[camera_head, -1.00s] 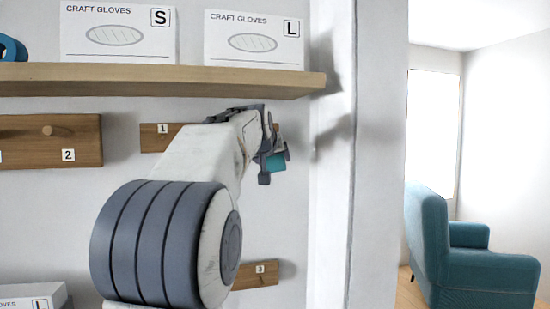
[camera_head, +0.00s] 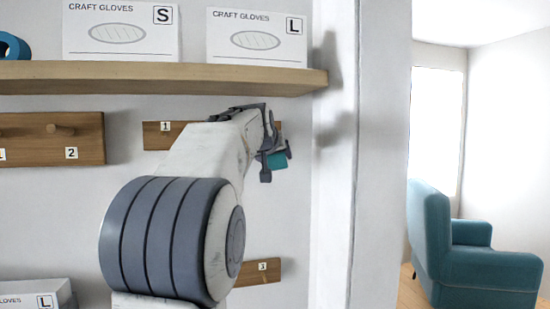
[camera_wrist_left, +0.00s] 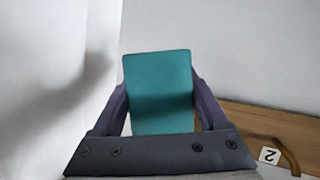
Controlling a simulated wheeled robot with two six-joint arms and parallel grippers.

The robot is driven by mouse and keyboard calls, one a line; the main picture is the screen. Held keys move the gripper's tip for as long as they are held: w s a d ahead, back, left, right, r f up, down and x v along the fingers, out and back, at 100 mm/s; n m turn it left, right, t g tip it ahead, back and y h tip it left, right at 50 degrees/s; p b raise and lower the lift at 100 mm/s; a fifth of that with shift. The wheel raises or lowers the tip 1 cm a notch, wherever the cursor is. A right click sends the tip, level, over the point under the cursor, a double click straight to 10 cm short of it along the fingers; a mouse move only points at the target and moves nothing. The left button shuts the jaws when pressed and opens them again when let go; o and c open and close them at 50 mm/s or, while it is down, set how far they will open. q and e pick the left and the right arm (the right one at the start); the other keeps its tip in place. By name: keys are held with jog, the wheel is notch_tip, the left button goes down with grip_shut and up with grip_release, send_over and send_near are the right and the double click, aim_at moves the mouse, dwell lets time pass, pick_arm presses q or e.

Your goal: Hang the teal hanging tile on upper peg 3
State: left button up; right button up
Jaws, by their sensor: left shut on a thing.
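The teal hanging tile (camera_wrist_left: 158,92) is a flat rounded rectangle held between the two fingers of my left gripper (camera_head: 272,158). In the head view only a small part of the tile (camera_head: 277,160) shows past the gripper. The gripper is in front of the right end of an upper wooden peg rail (camera_head: 157,140) marked 1, just below the shelf. My forearm hides most of that rail, and upper peg 3 cannot be made out. In the left wrist view a rail (camera_wrist_left: 245,119) with a tag 2 and a peg lies at the right, apart from the tile. My right gripper is out of view.
A wooden shelf (camera_head: 160,78) with glove boxes (camera_head: 257,37) overhangs the rails. A white wall edge (camera_head: 335,220) stands right of the gripper. Another rail (camera_head: 30,138) is at the left, and a lower rail (camera_head: 259,273) marked 3 sits below. A teal armchair (camera_head: 470,260) is far right.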

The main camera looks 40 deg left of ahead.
pick_arm(q)
jog(key=shift+w+a+p, duration=1)
jog(key=shift+w+a, duration=0.05)
jog(key=shift+a, duration=0.15)
dwell(2.4)
jog(key=shift+w+a+f, duration=0.1)
jog(key=shift+w+a, duration=0.25)
jog(key=shift+a, duration=0.05)
dwell(1.0)
jog(key=shift+w+a+f, duration=0.3)
jog(key=shift+a+f, duration=0.05)
jog(key=shift+f, duration=0.05)
dwell(1.0)
jog(key=o, duration=1.4)
jog(key=b+v, duration=0.3)
jog(key=v, duration=0.7)
jog(key=shift+s+d+r+b, duration=0.1)
jog(key=shift+s+b, duration=0.15)
jog(key=shift+b, duration=0.05)
